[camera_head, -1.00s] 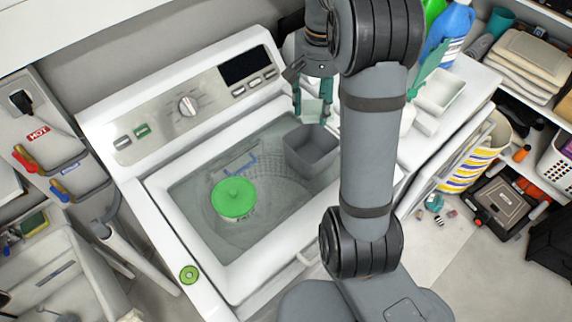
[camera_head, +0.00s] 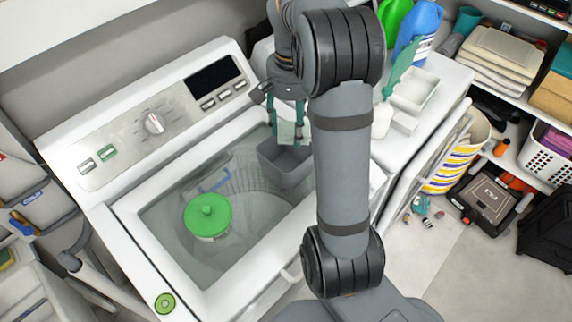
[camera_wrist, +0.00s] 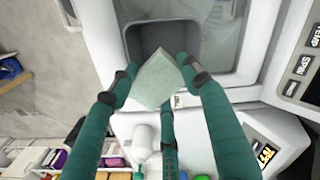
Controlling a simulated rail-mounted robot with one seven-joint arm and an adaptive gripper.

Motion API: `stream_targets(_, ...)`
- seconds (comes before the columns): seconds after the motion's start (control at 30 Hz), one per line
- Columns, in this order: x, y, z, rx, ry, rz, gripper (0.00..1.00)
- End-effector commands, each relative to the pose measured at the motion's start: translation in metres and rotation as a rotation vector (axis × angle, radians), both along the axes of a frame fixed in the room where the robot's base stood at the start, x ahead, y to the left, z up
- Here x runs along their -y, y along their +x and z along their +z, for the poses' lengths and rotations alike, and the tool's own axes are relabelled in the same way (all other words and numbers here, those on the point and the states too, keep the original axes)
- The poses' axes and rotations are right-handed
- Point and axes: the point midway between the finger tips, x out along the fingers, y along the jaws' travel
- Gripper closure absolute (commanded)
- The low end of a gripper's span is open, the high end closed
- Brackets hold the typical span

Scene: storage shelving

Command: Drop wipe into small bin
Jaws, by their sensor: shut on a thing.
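My gripper (camera_head: 288,126) is shut on a pale green wipe (camera_head: 288,133), which hangs from its fingers. The wipe also shows in the wrist view (camera_wrist: 156,84), between the dark green fingers (camera_wrist: 158,80). The small grey bin (camera_head: 284,165) is open-topped and stands at the right side of the washer's lid area. My gripper is above the bin, near its back edge in the head view. In the wrist view the bin (camera_wrist: 163,22) shows beyond the wipe, which overlaps its near rim. The height between wipe and bin is hard to tell.
A white tray (camera_head: 414,92), a blue bottle (camera_head: 418,30) and a green bottle (camera_head: 393,18) stand to the right.

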Motion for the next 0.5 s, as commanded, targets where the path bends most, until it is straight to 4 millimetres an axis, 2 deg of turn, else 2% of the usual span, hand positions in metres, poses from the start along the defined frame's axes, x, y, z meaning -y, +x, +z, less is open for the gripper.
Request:
stream_targets(0.2,0.0005,0.0001,0.0001,0.0,0.0,-0.001,0.75)
stream_targets(0.23,0.0005,0.0001,0.0001,0.0,0.0,-0.001,0.52)
stream_targets(0.5,0.0004,0.0002,0.0001,0.0,0.0,-0.001,0.36)
